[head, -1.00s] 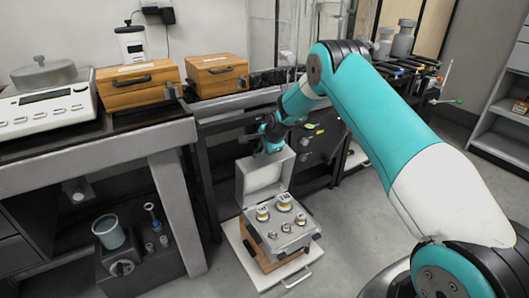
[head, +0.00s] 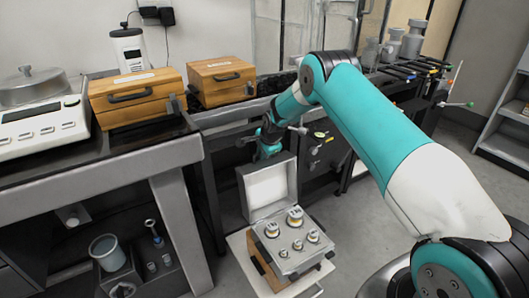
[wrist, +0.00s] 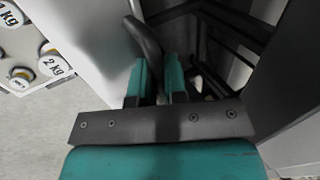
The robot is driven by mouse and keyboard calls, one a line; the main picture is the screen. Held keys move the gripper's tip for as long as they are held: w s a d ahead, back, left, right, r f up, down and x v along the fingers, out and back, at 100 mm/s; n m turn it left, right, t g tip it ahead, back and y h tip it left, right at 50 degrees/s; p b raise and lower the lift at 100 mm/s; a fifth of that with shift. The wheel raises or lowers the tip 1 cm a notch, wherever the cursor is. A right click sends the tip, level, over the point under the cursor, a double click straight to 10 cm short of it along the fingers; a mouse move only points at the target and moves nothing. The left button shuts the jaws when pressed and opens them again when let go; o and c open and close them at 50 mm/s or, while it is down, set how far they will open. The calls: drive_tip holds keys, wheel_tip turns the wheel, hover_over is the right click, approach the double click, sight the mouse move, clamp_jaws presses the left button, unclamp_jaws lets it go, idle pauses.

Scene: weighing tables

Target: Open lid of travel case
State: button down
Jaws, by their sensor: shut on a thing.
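The travel case (head: 260,262) stands low in front of the black frame, with its lid (head: 268,188) raised upright at the back. Its grey insert holds several weights with yellow labels (head: 295,216). The weights also show at the left edge of the wrist view (wrist: 55,66), marked 1 kg and 2 kg. My gripper (head: 266,152) is at the top of the raised lid. In the wrist view my gripper (wrist: 158,82) is shut on the dark curved lid handle (wrist: 143,42), beside the pale lid panel (wrist: 95,40). Part of the handle is hidden between the fingers.
Two wooden cases (head: 138,96) (head: 222,80) and a scale (head: 45,118) sit on the tables behind and left. A shelf with a blue-grey cup (head: 108,252) is at lower left. Black frame bars (wrist: 215,40) are close beside my gripper. Floor is clear right of the case.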

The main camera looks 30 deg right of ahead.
drive_tip(key=shift+a+f, duration=0.1)
drive_tip(key=shift+a, duration=0.1)
drive_tip(key=c, duration=1.2)
unclamp_jaws()
drive_tip(key=shift+a, duration=0.2)
drive_tip(key=shift+s+f, duration=0.1)
drive_tip(key=p+v, duration=0.1)
drive_tip(key=v, duration=0.8)
drive_tip(key=p+v, duration=0.2)
drive_tip(key=v, duration=0.7)
drive_tip(key=shift+w, duration=0.25)
